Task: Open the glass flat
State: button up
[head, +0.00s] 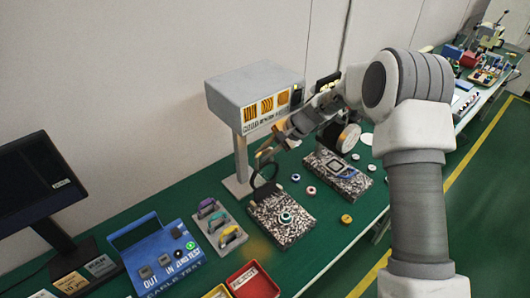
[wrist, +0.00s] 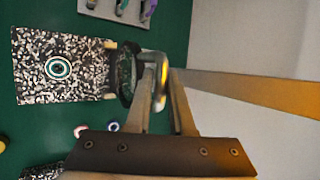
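The glass flat (head: 265,172) looks like a dark round ring at the back edge of a speckled block (head: 282,222). It stands raised, tilted up off the block's top. In the wrist view the flat (wrist: 127,74) shows nearly edge-on beside the speckled block (wrist: 58,68). A pale, rounded handle-like part (wrist: 160,82) lies by my fingertips, close to the left finger. My gripper (head: 266,151) is at the upper edge of the flat, and its fingers also show in the wrist view (wrist: 168,80). Whether they clamp the handle is not clear.
A grey light box (head: 252,92) stands on a post (head: 241,160) close to my gripper. A second speckled block (head: 338,176) lies to the right. A blue tester (head: 160,256), a grey tray (head: 220,228) and a red bin (head: 252,282) are at the left front.

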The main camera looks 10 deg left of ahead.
jog(key=shift+o, duration=0.3)
jog(key=shift+d+r, duration=0.15)
jog(key=d+b, duration=0.2)
jog(key=d, duration=1)
jog(key=shift+d+r, duration=0.25)
jog(key=shift+r, duration=0.05)
